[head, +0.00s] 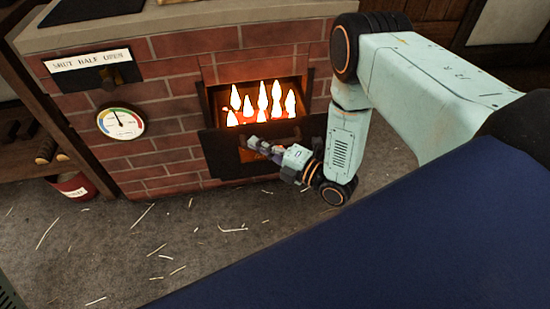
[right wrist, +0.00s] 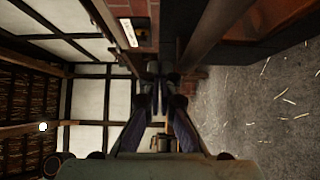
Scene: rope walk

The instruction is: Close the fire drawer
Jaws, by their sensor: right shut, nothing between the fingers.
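The fire drawer (head: 228,160) is in the brick stove front in the head view. It is pulled out, with glowing flames (head: 262,100) showing in the opening behind its dark front. A handle bar runs along the top of the drawer front. My right gripper (head: 252,143) is at the drawer front, close to the handle, with its fingers shut and nothing between them. I cannot tell whether it touches the drawer. In the right wrist view the closed fingers (right wrist: 155,75) point ahead beside a dark surface. My left gripper is not in view.
The brick stove (head: 165,60) carries a label plate (head: 90,60) and a round gauge (head: 121,122). A red bucket (head: 72,186) stands under a wooden shelf at left. Straw litters the clear grey floor (head: 190,245).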

